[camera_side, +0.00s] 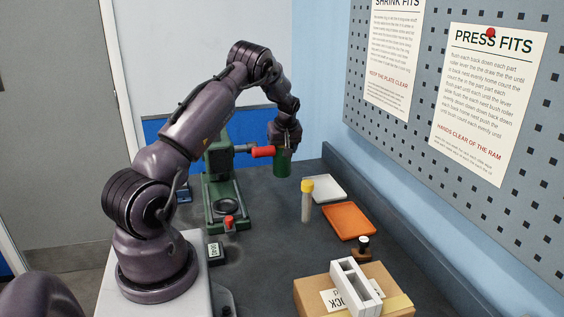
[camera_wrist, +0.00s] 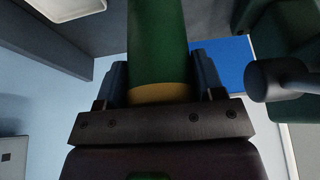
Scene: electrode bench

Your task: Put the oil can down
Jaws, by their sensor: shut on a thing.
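The oil can is a dark green cylinder (camera_side: 283,165) at the back of the bench in the side view. My gripper (camera_side: 284,148) is shut on it from above. In the wrist view the green can (camera_wrist: 158,45), with a yellow band near the jaws, sits between the two fingers of my gripper (camera_wrist: 160,85). The can looks upright in the side view. I cannot tell whether its bottom touches the bench (camera_side: 265,245) or hangs a little above it.
A green press (camera_side: 222,185) with a red-gripped lever (camera_side: 263,152) stands just left of the can. To the right are a white tray (camera_side: 325,188), an orange tray (camera_side: 348,221), a yellow-capped tube (camera_side: 306,203), a small dark bottle (camera_side: 362,247) and a cardboard box (camera_side: 312,292).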

